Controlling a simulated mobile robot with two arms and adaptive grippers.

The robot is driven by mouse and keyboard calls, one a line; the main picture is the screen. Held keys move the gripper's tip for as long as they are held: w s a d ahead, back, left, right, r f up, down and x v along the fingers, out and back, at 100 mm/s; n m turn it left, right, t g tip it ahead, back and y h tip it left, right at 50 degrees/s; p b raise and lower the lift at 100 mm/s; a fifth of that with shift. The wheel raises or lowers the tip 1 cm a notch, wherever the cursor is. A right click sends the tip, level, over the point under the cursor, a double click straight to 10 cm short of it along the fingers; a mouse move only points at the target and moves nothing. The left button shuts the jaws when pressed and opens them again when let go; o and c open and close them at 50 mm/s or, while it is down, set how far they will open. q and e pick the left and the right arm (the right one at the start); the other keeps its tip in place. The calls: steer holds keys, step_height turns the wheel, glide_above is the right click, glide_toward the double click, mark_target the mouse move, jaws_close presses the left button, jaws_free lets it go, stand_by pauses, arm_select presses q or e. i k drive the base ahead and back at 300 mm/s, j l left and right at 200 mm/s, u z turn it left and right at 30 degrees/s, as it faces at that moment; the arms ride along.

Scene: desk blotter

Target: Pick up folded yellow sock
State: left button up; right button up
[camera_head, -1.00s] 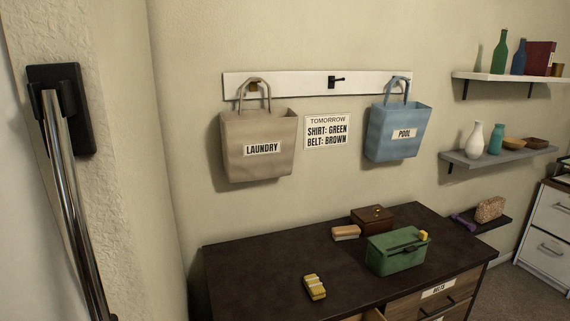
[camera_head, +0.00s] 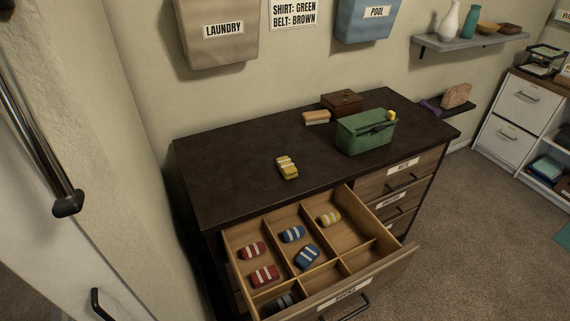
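A folded yellow sock (camera_head: 287,168) with pale stripes lies on the dark dresser top, left of the green box. A second folded yellow sock (camera_head: 329,218) with pale stripes lies in the back right compartment of the open drawer (camera_head: 396,262). The drawer is divided into compartments and pulled out at the front of the dresser. Neither of my grippers shows in the head view.
The dresser top (camera_head: 225,165) also holds a green box (camera_head: 364,136), a brown wooden box (camera_head: 342,102) and a tan block-like item (camera_head: 316,117). Red socks (camera_head: 264,275) and blue socks (camera_head: 307,257) lie in other compartments. Carpet is clear at right.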

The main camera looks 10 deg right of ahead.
mark_target(287, 169)
steer(key=k+l+u, duration=0.1)
steer(key=l+u, duration=0.25)
steer(key=k+l+u, duration=0.1)
steer(key=u, duration=0.3)
steer(key=k+l+u, duration=0.15)
steer(key=u, duration=0.2)
steer(key=l, duration=0.1)
